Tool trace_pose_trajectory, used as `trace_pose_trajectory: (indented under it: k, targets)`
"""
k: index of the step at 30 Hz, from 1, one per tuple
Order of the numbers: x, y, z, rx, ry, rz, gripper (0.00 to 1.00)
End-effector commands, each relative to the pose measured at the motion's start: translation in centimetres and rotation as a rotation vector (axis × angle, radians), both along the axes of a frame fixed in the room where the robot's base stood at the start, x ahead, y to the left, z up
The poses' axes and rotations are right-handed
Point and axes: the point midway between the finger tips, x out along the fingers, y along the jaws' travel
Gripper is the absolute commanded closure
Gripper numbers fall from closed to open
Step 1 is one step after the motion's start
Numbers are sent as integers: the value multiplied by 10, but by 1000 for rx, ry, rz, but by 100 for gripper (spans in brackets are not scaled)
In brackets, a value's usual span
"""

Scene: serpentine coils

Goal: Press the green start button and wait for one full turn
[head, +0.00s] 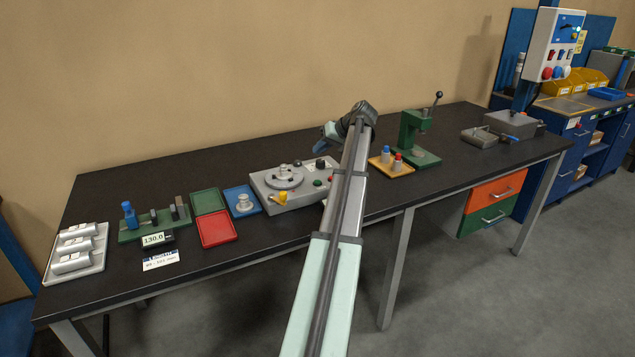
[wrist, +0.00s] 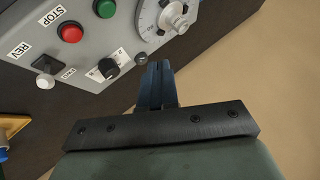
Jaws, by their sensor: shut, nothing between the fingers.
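The grey machine (head: 262,187) with a round turntable (head: 284,177) stands mid-table. A small green button (head: 317,183) is on its top, beside a red button (head: 331,179). In the wrist view the green button (wrist: 105,8) is at the top edge, partly cut off, and the red button (wrist: 70,32) sits by the STOP label. The graduated turntable (wrist: 150,14) shows at the top. My gripper (wrist: 158,68) is shut and empty, its tips near the machine's edge, apart from the green button. In the head view, the gripper (head: 322,146) is partly hidden by my arm.
A black knob (wrist: 109,68) and a small lever (wrist: 45,80) stand up from the panel.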

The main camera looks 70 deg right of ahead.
Motion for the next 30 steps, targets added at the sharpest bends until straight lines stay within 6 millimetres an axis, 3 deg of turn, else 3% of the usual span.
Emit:
trace_pose_trajectory:
  k: [8, 21, 30]
  targets:
    - [0, 1, -11, 1, 1, 1, 100]
    - [0, 1, -61, 0, 0, 0, 100]
    - [0, 0, -84, 1, 1, 1, 100]
